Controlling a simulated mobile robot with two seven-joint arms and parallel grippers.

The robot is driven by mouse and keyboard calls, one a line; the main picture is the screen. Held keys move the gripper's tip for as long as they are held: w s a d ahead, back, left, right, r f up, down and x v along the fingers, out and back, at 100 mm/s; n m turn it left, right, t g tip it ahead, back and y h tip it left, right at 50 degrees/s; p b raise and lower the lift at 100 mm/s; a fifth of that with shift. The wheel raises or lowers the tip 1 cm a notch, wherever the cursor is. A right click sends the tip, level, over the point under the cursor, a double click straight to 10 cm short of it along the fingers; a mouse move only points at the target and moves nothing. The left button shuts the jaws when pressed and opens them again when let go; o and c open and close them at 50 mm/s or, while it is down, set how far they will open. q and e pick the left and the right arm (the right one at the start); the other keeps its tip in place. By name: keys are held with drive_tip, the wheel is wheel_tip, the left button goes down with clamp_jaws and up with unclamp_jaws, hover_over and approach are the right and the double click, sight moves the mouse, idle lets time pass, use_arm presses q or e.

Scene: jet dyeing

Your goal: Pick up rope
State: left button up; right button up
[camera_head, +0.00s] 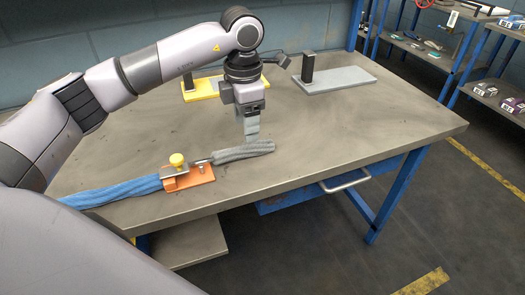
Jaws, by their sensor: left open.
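A rope lies along the front left of the workbench (330,135). Its blue part (120,190) runs in from the left to an orange clamp plate (200,182) with a yellow knob. A grey, thicker part (232,154) lies to the right of the plate on the bench top; I cannot tell whether it is the same rope. My left gripper (252,139) points down with its fingertips just above or at the grey part. It is open, with nothing visibly held. Its fingers overlap in this view, so the gap is hidden. My right gripper is not in view.
A yellow-edged plate (200,92) and a grey plate (345,79) with a dark upright post stand at the back of the bench. A blue shelf with small items (424,44) is at the right.

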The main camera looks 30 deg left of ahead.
sight(246, 147)
use_arm(q)
drive_tip(key=shift+w+a, duration=0.1)
drive_tip(key=shift+a, duration=0.15)
drive_tip(key=shift+f, duration=0.45)
wheel_tip(246, 147, down, 6)
drive_tip(key=shift+d+r, duration=0.1)
drive_tip(key=shift+d, duration=0.05)
clamp_jaws()
